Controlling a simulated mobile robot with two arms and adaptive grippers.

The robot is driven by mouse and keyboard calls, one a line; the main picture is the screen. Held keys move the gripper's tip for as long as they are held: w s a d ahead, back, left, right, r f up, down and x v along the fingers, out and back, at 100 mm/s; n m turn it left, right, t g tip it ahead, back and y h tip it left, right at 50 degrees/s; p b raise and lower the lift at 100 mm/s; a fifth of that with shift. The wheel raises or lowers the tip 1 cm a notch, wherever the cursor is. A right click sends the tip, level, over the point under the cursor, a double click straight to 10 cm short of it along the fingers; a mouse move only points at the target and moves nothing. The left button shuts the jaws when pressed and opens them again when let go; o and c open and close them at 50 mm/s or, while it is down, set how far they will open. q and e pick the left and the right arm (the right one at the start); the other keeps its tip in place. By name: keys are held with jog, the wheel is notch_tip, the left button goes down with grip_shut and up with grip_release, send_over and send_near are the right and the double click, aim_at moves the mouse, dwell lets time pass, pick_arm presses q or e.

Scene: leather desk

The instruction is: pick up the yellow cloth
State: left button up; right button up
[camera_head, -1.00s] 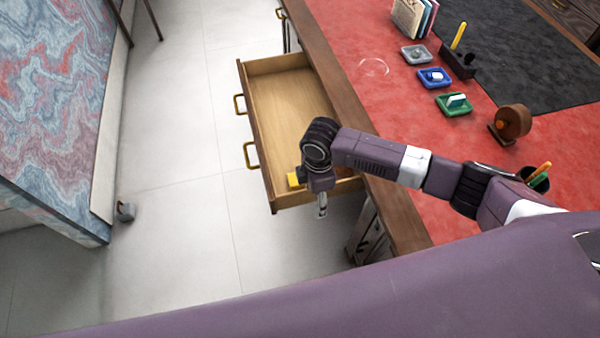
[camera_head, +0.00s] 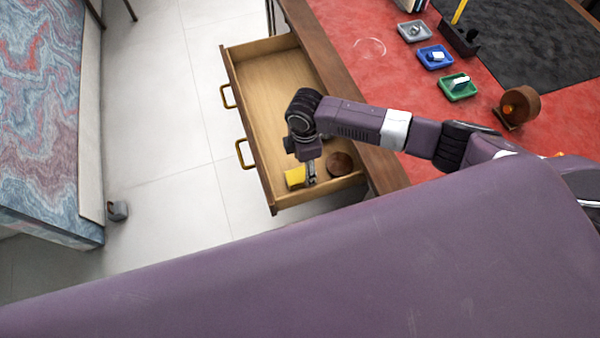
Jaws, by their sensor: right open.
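The yellow cloth (camera_head: 295,177) lies in the near end of the open drawer (camera_head: 272,118). My right gripper (camera_head: 311,181) points down into the drawer, just to the right of the cloth and very close to it. I cannot tell whether it touches the cloth. The gripper is open, and its fingertips are small in view. My left gripper is not in view.
A round brown wooden object (camera_head: 341,164) lies in the drawer, right of the gripper. The drawer's walls surround this spot. The red desk top (camera_head: 350,65) holds grey (camera_head: 414,31), blue (camera_head: 435,57) and green (camera_head: 458,87) trays. The drawer's far part is empty.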

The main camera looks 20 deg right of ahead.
aim_at(303, 173)
notch_tip(303, 173, down, 4)
jog(key=shift+w+f+p, duration=0.1)
jog(key=shift+f+p, duration=0.1)
jog(key=shift+p, duration=0.15)
jog(key=shift+f, duration=0.4)
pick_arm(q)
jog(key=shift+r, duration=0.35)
pick_arm(e)
jog(key=c, duration=1.2)
